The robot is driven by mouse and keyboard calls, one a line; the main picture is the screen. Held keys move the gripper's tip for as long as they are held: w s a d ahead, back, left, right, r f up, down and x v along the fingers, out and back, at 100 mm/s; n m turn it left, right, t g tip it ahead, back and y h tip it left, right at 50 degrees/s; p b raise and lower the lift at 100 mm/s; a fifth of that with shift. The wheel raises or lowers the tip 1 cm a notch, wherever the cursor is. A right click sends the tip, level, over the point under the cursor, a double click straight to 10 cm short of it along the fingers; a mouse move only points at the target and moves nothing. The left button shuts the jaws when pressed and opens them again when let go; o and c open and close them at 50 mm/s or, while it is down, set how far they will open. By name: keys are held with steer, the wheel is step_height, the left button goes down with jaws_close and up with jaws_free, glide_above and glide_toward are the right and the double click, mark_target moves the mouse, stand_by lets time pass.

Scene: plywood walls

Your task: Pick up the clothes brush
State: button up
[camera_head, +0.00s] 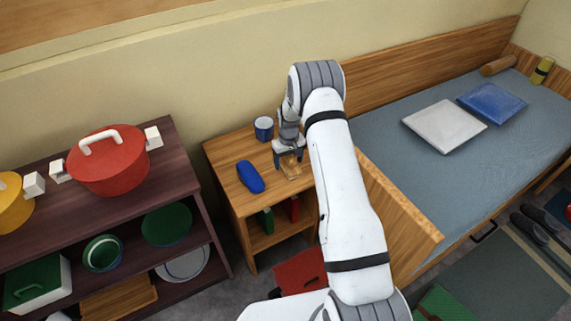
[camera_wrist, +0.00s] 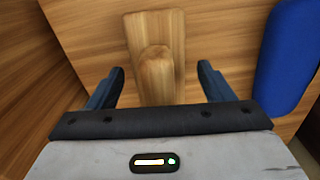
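The clothes brush (camera_wrist: 152,32) is a light wooden piece with a raised rounded handle, lying on the small wooden bedside table. In the head view the brush (camera_head: 291,168) is partly hidden by my gripper (camera_head: 289,157). In the wrist view my gripper (camera_wrist: 161,82) is open, with one dark finger on each side of the brush's near part. There are gaps between the fingers and the wood. I cannot tell whether the fingertips are level with the handle or above it.
A blue oblong case (camera_head: 250,176) lies left of my gripper; it shows at right in the wrist view (camera_wrist: 288,55). A blue-grey cup (camera_head: 264,128) stands at the table's back. The bed's wooden end board (camera_head: 400,220) rises at right. A dark shelf with a red pot (camera_head: 107,162) stands left.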

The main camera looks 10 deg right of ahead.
steer(key=c, duration=1)
steer(key=shift+r, duration=0.1)
step_height(320, 180, up, 10)
steer(key=shift+f+b, duration=0.1)
steer(key=shift+b, duration=0.35)
